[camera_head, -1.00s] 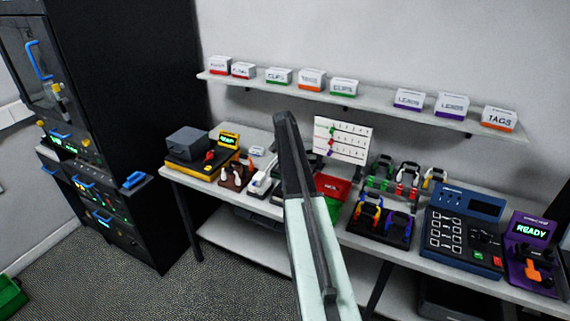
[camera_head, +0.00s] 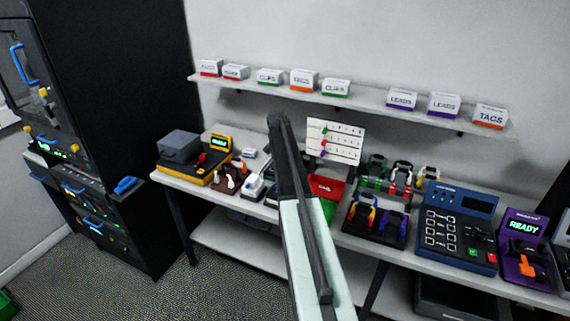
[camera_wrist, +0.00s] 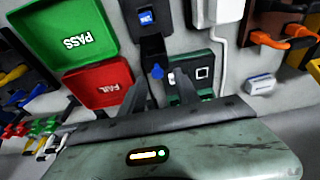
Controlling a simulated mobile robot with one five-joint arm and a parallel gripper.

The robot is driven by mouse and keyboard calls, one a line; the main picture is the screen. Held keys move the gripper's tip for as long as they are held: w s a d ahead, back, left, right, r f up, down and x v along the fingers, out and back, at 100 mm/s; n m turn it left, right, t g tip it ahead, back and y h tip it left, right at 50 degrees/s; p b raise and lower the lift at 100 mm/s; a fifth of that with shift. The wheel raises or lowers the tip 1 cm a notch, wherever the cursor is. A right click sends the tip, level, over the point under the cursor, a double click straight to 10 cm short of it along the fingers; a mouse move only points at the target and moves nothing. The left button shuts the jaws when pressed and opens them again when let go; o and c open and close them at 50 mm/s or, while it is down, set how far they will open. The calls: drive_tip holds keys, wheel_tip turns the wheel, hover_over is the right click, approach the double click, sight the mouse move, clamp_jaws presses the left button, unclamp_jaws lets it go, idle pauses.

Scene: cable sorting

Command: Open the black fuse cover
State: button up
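I cannot pick out the black fuse cover with certainty. In the wrist view, a black device with a small blue screen (camera_wrist: 147,18) and a blue knob (camera_wrist: 157,72) lies just ahead of my gripper (camera_wrist: 160,80). A dark green unit with a square socket (camera_wrist: 203,73) is just right of the fingers.
The red FAIL tray (camera_wrist: 100,84) and green PASS tray (camera_wrist: 75,40) lie to the left in the wrist view. The bench (camera_head: 405,250) also holds a blue keypad unit (camera_head: 458,228) and a purple READY unit (camera_head: 523,248). A labelled-box shelf (camera_head: 350,101) hangs above. A black cabinet (camera_head: 105,130) stands left.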

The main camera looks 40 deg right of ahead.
drive_tip(key=shift+r, duration=0.1)
drive_tip(key=w+p+v, duration=0.1)
drive_tip(key=p+v, duration=0.6)
drive_tip(key=shift+s+a+r+p, duration=0.2)
drive_tip(key=shift+s+r+p, duration=0.15)
drive_tip(key=shift+s, duration=0.2)
drive_tip(key=w+a+f+n+b, duration=0.1)
drive_tip(key=w+a+f+b, duration=0.2)
drive_tip(key=a, duration=0.7)
drive_tip(key=s+a+f+n+b, duration=0.2)
drive_tip(key=s+a, duration=0.1)
drive_tip(key=a, duration=0.6)
drive_tip(key=s+a+f+n+b, duration=0.1)
drive_tip(key=s+a+f+b, duration=0.2)
drive_tip(key=a, duration=0.6)
drive_tip(key=s+a+f+n+y+b, duration=0.1)
drive_tip(key=s+a+n, duration=0.3)
drive_tip(key=s+a, duration=0.3)
drive_tip(key=s+a+f+n+g+y+b, duration=0.1)
drive_tip(key=s+a+n, duration=0.2)
drive_tip(key=s+a, duration=0.4)
drive_tip(key=s, duration=0.8)
drive_tip(key=shift+f+n, duration=0.25)
drive_tip(key=shift+n, duration=0.15)
